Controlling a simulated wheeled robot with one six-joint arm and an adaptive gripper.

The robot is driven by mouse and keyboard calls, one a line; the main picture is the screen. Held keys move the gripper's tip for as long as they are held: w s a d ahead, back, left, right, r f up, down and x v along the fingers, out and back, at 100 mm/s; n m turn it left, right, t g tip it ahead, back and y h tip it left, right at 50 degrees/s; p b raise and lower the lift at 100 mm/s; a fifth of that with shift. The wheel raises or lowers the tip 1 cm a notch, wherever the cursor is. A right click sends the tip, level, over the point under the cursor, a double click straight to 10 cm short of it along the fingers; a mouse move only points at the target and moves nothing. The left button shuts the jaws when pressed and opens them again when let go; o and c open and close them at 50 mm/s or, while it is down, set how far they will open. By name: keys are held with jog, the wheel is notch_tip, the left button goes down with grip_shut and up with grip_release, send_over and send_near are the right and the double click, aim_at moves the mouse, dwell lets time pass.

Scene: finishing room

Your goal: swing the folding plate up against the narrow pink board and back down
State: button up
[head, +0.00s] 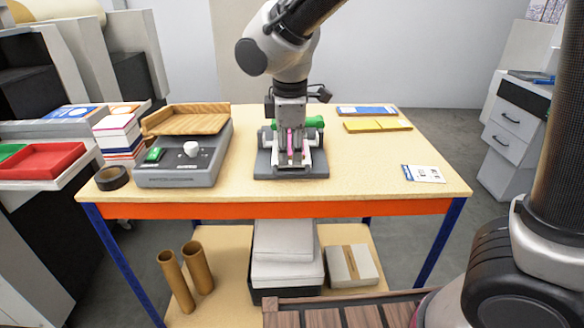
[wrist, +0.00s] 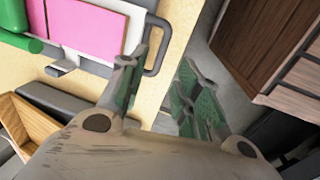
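A small press-like fixture with a dark grey base (head: 262,172) stands at the middle of the table. Its pink board (wrist: 92,20) shows upper left in the wrist view, on a white plate (wrist: 133,35) with a grey loop handle (wrist: 163,28) at its edge. A green roller (wrist: 20,36) lies beside it. My gripper (head: 291,150) points down in front of the fixture and hides much of it. In the wrist view my gripper (wrist: 166,60) is open. One green-padded finger is close to the loop handle; I cannot tell whether they touch. Nothing is held.
A grey scale (head: 178,172) with a wooden tray (head: 190,122) stands left of the fixture, beside a roll of dark tape (head: 112,178). Yellow sheets (head: 378,125) and a white card (head: 422,173) lie to the right. The right front of the table is mostly clear.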

aim_at(290, 174)
jog(key=f, duration=0.3)
jog(key=w+f, duration=0.1)
jog(key=f, duration=0.1)
jog(key=shift+d+f, duration=0.1)
jog(key=shift+f, duration=0.3)
grip_shut()
